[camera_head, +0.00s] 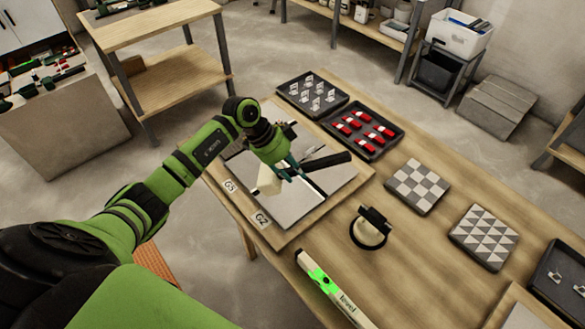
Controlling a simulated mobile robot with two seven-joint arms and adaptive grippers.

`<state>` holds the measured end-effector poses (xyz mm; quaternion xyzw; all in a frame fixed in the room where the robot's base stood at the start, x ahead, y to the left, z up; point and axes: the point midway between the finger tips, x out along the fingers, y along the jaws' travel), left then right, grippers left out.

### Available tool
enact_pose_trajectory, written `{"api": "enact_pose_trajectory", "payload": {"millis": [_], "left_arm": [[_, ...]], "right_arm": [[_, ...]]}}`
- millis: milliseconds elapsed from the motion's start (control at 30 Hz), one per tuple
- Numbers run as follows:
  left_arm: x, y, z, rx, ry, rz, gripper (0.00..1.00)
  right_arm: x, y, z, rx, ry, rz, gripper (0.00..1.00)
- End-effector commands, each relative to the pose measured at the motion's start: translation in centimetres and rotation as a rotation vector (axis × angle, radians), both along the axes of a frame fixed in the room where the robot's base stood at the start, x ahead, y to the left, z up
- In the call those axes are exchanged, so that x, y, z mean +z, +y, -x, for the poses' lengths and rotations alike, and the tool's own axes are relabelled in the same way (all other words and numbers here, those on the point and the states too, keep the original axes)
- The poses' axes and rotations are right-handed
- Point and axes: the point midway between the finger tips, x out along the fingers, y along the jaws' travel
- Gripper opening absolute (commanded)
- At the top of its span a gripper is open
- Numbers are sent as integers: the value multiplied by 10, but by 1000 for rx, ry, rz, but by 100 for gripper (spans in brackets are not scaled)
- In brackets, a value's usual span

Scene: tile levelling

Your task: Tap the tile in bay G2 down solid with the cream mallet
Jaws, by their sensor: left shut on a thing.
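My left gripper (291,170) is shut on the cream mallet above the tile board. The mallet's cream head (268,181) hangs on the left side of the gripper, and its black handle (328,161) sticks out to the right. The tile in bay G2 (292,207) is a flat grey tile at the board's near end, beside the G2 label (262,219). The mallet head is over the board near the G2 and G5 bays; I cannot tell whether it touches a tile. The arm and mallet hide part of the board. My right gripper is out of view.
A level with green parts (330,286) lies at the table's near edge. A black ring-shaped tool (370,229) stands right of the board. Behind are trays of white clips (290,99) and red wedges (390,151). Two patterned tiles (417,187) (484,237) lie further right.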

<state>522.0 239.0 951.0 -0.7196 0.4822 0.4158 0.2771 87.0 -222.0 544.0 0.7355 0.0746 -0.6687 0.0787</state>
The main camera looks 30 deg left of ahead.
Motion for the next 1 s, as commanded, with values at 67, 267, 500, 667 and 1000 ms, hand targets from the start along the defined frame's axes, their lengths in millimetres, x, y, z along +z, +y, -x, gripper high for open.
{"api": "enact_pose_trajectory", "payload": {"millis": [67,267,500,667,1000], "left_arm": [[-18,0,-1,0,-3,1,0],[-42,0,-1,0,-3,1,0],[-44,0,-1,0,-4,0,0],[-23,0,-1,1,-4,-1,0],[-2,0,0,1,-1,1,0]], "right_arm": [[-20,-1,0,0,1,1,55],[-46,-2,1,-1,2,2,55],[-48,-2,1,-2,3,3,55],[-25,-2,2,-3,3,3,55],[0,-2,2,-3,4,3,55]]}}
